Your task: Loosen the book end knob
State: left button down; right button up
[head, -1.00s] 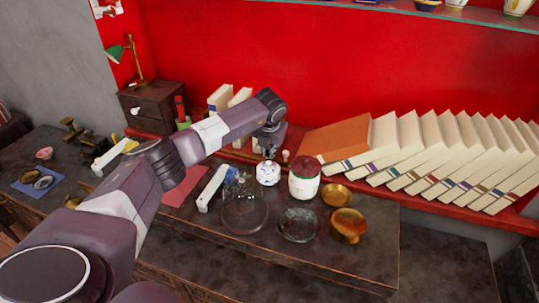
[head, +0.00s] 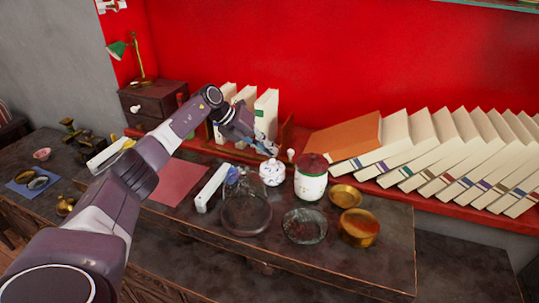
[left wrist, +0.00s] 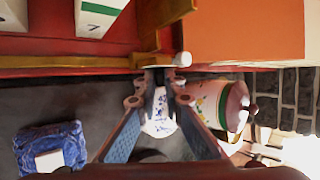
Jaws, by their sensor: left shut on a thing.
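The wooden book end (head: 286,133) stands on the red shelf at the right of the upright white books. It also shows in the left wrist view (left wrist: 150,22). A small white knob (head: 291,154) sits low at its front right, and appears just right of the fingertips in the left wrist view (left wrist: 183,59). My left gripper (head: 275,150) is at the book end's lower front, its fingertips (left wrist: 160,72) close together at the rail. It is shut on a small part there, which the fingertips mostly hide. My right gripper is not in view.
Below the gripper, a blue-and-white teapot (head: 272,173), a lidded white jar (head: 311,182), glass dishes (head: 304,226) and brass bowls (head: 358,228) crowd the table. Leaning books (head: 440,165) and an orange book (head: 345,137) lie to the right.

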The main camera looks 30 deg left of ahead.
pick_arm(q)
jog(key=shift+h, duration=0.3)
dwell(0.4)
jog(key=c, duration=2.1)
grip_release()
jog(key=shift+a, duration=0.1)
jog(key=v, duration=1.2)
jog(key=shift+s, duration=0.1)
